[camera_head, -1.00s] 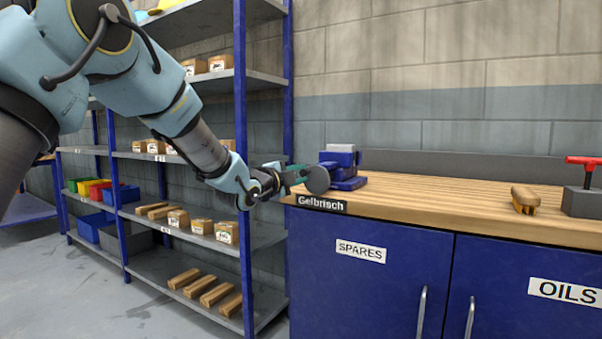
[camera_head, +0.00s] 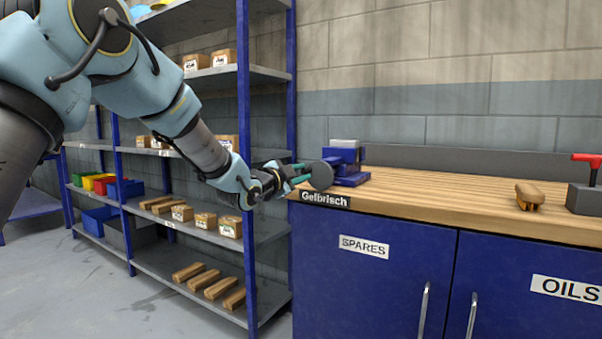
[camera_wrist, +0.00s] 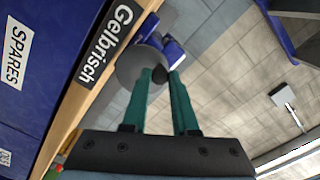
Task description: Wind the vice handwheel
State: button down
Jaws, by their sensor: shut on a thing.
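The vice (camera_head: 345,160), blue with a grey block on top, stands at the left end of the wooden bench top. Its round grey handwheel (camera_head: 321,175) faces my arm, and it also shows in the wrist view (camera_wrist: 135,66). My gripper (camera_head: 309,174) reaches it from the left, with two green fingers. In the wrist view, the fingertips (camera_wrist: 160,76) close around a small dark knob (camera_wrist: 160,73) at the handwheel. The gripper is shut on this knob. The fingers hide part of the handwheel there.
The bench (camera_head: 450,197) has blue doors below. A wooden-handled brush (camera_head: 529,196) and a dark block with a red handle (camera_head: 586,185) lie to the right. A blue-post shelf rack (camera_head: 246,150) with boxes stands close behind my forearm. The bench middle is clear.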

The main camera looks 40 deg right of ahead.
jog(key=shift+w+f+n, duration=0.1)
jog(key=shift+n, duration=0.6)
jog(key=shift+w+f+n, duration=0.1)
jog(key=shift+n, duration=0.6)
jog(key=shift+f+n+p, duration=0.25)
jog(key=shift+n, duration=0.6)
jog(key=shift+f+n+p, duration=0.2)
jog(key=shift+n+p, duration=0.05)
jog(key=shift+n, duration=0.6)
jog(key=n, duration=0.1)
jog(key=f+n, duration=0.1)
jog(key=n, duration=0.1)
jog(key=shift+p, duration=0.35)
jog(key=shift+s+f+n+p, duration=0.1)
jog(key=shift+f+n+p, duration=0.1)
jog(key=shift+n, duration=0.75)
jog(key=shift+s+f+n+p, duration=0.1)
jog(key=shift+f+n+p, duration=0.1)
jog(key=shift+n, duration=0.75)
